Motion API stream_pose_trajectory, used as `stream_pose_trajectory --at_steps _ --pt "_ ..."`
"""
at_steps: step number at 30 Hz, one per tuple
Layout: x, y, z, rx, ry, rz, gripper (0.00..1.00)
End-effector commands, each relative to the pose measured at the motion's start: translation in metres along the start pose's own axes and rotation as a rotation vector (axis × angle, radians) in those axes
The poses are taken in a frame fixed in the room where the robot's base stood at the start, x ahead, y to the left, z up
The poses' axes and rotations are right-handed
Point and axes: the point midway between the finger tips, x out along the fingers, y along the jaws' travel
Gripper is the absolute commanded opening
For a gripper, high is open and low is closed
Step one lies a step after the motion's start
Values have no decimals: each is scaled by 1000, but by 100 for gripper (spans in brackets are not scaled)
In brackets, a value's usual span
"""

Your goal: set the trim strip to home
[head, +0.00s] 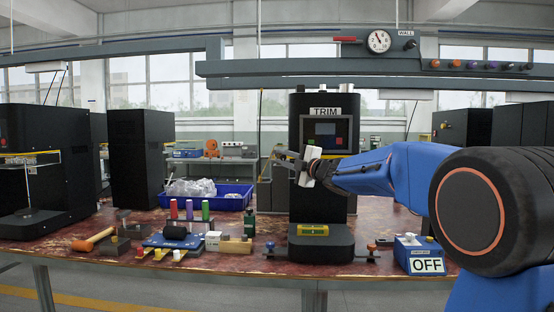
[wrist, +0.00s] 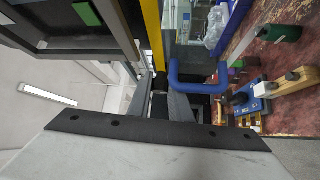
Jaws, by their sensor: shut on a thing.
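The black machine labelled TRIM (head: 324,113) stands at the back middle of the table, with a screen on its front. A yellow bar (wrist: 152,32) runs beside the screen panel in the wrist view; I take it to be part of the trim strip. My gripper (head: 284,155) is in front of the machine, left of the screen. The exact contact is partly hidden, and no strip markings are legible.
A blue bin (head: 228,196) with clear bags stands behind several coloured bottles. A blue box marked OFF (head: 425,257) stands right.

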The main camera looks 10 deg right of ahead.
Motion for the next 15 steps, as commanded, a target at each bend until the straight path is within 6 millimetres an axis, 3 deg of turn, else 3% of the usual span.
stream_pose_trajectory --at_steps 8,9,11,15 --pt "-2 0 2 0 0 -1 0" --pt "-2 0 2 0 0 -1 23" --pt "-2 0 2 0 0 -1 37" --pt "-2 0 2 0 0 -1 37"
